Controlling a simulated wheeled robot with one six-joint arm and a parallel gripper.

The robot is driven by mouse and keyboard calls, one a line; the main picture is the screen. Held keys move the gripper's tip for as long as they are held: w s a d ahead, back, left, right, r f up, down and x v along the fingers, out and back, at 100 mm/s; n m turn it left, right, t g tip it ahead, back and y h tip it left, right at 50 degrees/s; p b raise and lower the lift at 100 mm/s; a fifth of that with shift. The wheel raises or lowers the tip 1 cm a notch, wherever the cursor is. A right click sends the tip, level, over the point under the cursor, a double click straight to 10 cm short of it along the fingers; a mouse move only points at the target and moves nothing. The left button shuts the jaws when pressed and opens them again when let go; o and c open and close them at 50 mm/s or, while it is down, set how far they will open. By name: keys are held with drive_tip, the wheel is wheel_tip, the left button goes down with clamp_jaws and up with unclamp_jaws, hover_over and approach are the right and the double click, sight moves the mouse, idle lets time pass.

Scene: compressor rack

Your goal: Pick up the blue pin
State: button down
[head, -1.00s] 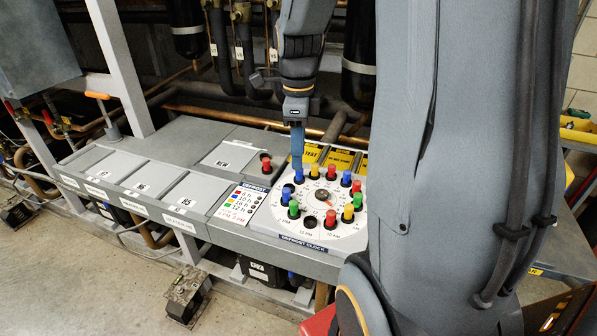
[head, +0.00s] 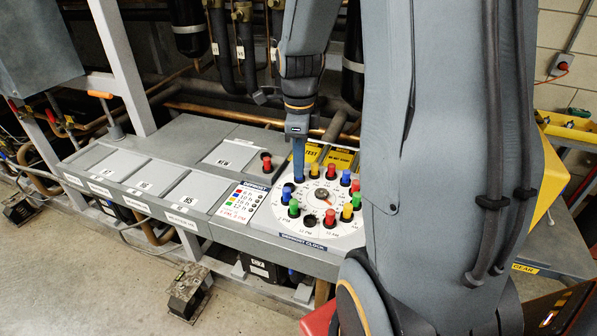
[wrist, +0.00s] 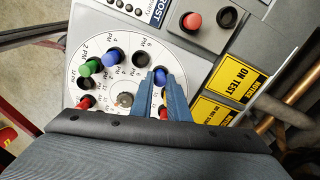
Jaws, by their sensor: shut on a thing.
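My gripper (head: 299,178) points down over the far left part of the round white defrost dial (head: 264,219). In the wrist view its two blue fingers (wrist: 165,82) are closed around the head of a blue pin (wrist: 160,74), which shows between their tips. In the head view the fingers mostly hide this pin. I cannot tell whether its foot is still in its hole. A second blue pin (head: 286,193) stands left of my gripper, also in the wrist view (wrist: 110,60). A third blue pin (head: 346,176) stands to the right on the dial.
An empty hole (wrist: 141,59) lies between the held pin and the second blue pin. Yellow (head: 315,170), red (head: 331,172) and green (head: 294,208) pins crowd the ring. A red button (head: 267,164) and yellow notice labels (head: 340,159) are behind.

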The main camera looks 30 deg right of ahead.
wheel_tip(320, 180, up, 10)
drive_tip(key=b, duration=0.2)
idle(0.3)
drive_tip(key=shift+s+a, duration=0.1)
idle(0.3)
